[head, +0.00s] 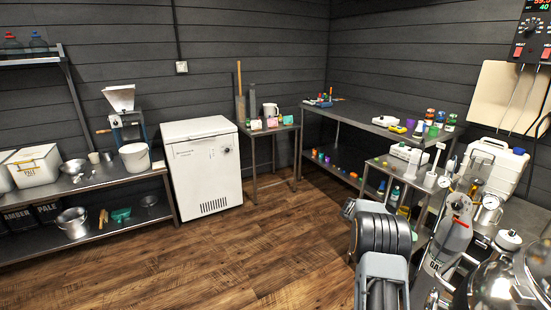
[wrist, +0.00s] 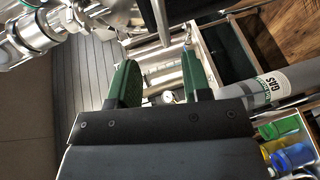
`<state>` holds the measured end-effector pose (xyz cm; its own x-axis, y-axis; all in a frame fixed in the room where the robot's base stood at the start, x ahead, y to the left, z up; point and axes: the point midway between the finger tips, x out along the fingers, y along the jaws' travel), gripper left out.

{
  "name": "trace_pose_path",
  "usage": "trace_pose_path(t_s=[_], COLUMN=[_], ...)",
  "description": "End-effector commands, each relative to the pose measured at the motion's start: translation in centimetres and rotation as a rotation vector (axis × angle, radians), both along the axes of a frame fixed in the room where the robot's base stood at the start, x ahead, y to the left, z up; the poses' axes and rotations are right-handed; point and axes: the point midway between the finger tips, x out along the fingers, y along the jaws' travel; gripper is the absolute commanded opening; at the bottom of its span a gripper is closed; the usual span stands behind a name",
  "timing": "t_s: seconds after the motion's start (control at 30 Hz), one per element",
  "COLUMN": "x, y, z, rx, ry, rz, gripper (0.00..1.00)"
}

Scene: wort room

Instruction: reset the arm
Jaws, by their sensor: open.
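My gripper (wrist: 160,78) shows in the wrist view as two green-lined fingers standing apart. It is open, and nothing is clasped between the fingers. Beyond the gap there are a pale metal cylinder and a small round gauge (wrist: 168,96). My arm rises at the lower right of the head view, but I cannot make out the fingers there.
A grey gas cylinder (wrist: 285,83) lies right of the fingers; it also shows in the head view (head: 452,245). Steel fittings (wrist: 35,30) are close at upper left. A white chest freezer (head: 203,165) stands at the back. The wooden floor (head: 210,260) is clear.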

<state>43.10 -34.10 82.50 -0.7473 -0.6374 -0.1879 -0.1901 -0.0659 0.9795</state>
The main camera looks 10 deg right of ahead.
Motion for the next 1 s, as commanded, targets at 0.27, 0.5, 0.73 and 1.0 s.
trace_pose_path(t_s=[0.27, 0.5, 0.73, 1.0], x=[-0.8, -2.9, -5.3, -9.9], y=[1.4, 9.8, 20.4, 30.1], z=[-5.6, -4.0, 3.1, 11.8], rx=[0.359, 0.814, 1.078, 1.208], ry=[0.037, -0.118, -0.365, -0.651], rz=[0.095, 0.272, 0.518, 0.779], gripper=[0.44, 0.44, 0.44, 0.44])
